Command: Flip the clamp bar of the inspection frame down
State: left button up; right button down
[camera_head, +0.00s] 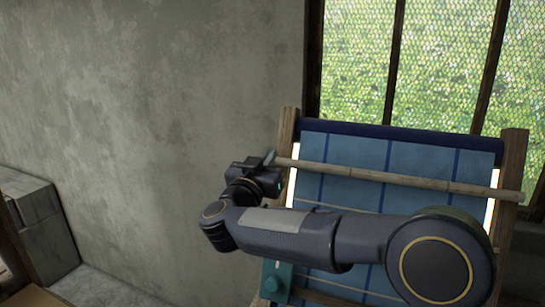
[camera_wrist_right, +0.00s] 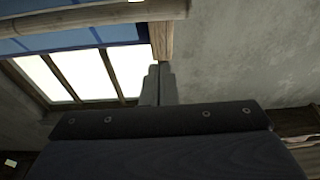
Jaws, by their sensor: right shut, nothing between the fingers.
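The inspection frame (camera_head: 515,160) has wooden posts and holds a blue checked cloth (camera_head: 345,152) below a dark blue roll. A pale wooden bar (camera_head: 400,178), which looks like the clamp bar, runs across the upper cloth, sloping slightly down to the right. My right gripper (camera_head: 270,158) is shut and empty at the bar's left end; I cannot tell if it touches. In the right wrist view the closed fingers (camera_wrist_right: 160,82) point toward a wooden post (camera_wrist_right: 162,40), with a bar (camera_wrist_right: 90,15) across the cloth at upper left. My left gripper is out of view.
My right forearm covers much of the lower cloth. A teal part (camera_head: 276,284) sits at the frame's lower left. A meshed window (camera_head: 440,65) is behind. The grey wall (camera_head: 150,110) is bare at left, with a grey block (camera_head: 40,225) at far left.

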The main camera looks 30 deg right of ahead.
jog(key=v, duration=0.4)
jog(key=shift+a+r+b, duration=0.1)
jog(key=shift+a+b, duration=0.2)
jog(key=shift+b, duration=0.05)
jog(key=shift+r, duration=0.1)
jog(key=s+a+f+n+g+y, duration=0.2)
jog(key=s+f+n+g+y, duration=0.1)
jog(key=s+f+y, duration=0.6)
jog(key=s+a+f+n+g+y, duration=0.3)
jog(key=s+f+y, duration=0.7)
jog(key=s+f, duration=0.8)
jog(key=shift+s+a+n+g, duration=0.35)
jog(key=shift+s+n+g, duration=0.45)
jog(key=shift+s+g, duration=0.2)
